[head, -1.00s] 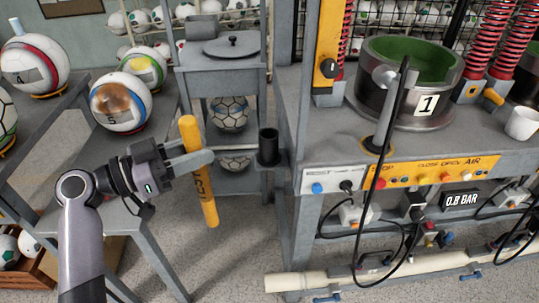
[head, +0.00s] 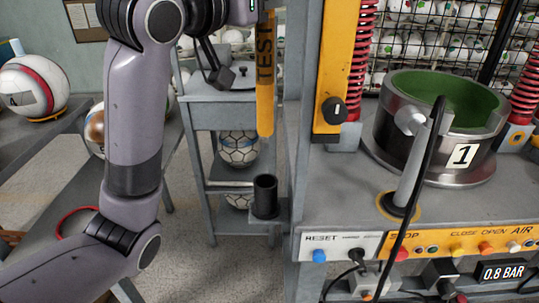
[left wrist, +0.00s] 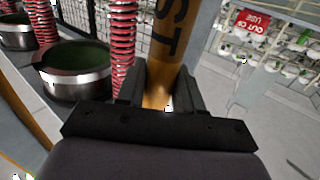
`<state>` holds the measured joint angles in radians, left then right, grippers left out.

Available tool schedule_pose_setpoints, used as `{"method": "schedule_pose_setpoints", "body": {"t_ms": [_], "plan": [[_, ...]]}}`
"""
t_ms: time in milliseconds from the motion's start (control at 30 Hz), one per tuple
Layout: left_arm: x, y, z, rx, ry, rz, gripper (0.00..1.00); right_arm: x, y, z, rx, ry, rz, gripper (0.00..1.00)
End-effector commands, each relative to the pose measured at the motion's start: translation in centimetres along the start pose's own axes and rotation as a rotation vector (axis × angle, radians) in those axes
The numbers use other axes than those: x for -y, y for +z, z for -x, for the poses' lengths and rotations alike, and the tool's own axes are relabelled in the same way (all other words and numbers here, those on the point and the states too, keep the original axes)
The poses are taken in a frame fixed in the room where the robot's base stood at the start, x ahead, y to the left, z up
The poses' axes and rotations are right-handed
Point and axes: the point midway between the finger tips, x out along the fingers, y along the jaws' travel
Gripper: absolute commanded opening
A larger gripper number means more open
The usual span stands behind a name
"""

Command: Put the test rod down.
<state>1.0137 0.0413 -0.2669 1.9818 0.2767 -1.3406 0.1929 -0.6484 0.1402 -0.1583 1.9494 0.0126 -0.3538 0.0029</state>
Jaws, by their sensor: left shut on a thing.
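The yellow test rod (head: 265,85), with dark lettering reading TEST, hangs upright in the head view, its upper end cut off by the frame's top. It also shows in the left wrist view (left wrist: 168,50). My left gripper (left wrist: 160,88) is shut on the rod, one dark finger at each side. In the head view its fingertips are out of frame at the top. A black cup-shaped holder (head: 264,196) is fixed to the side of the grey bench. The rod's lower end is above the holder, apart from it. My right gripper is not in view.
The press bench (head: 342,190) stands just right of the rod, with a yellow upright (head: 330,75) and a steel pot numbered 1 (head: 440,150). A grey shelf stand (head: 222,115) with balls is behind. A ball table (head: 60,115) is at left.

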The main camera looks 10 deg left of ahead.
Motion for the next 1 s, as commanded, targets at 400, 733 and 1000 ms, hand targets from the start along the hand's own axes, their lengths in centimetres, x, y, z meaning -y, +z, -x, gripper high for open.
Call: {"method": "schedule_pose_setpoints", "body": {"t_ms": [400, 733, 1000], "plan": [[0.0, 8.8, 0.1, 0.007, -0.003, 0.002, 0.00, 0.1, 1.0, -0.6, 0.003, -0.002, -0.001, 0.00], [0.0, 15.3, 0.1, 0.004, -0.002, 0.001, 0.00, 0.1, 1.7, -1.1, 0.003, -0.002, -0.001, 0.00], [0.0, 17.4, 0.1, 0.004, -0.003, 0.000, 0.00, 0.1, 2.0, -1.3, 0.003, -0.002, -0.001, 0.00]]}}
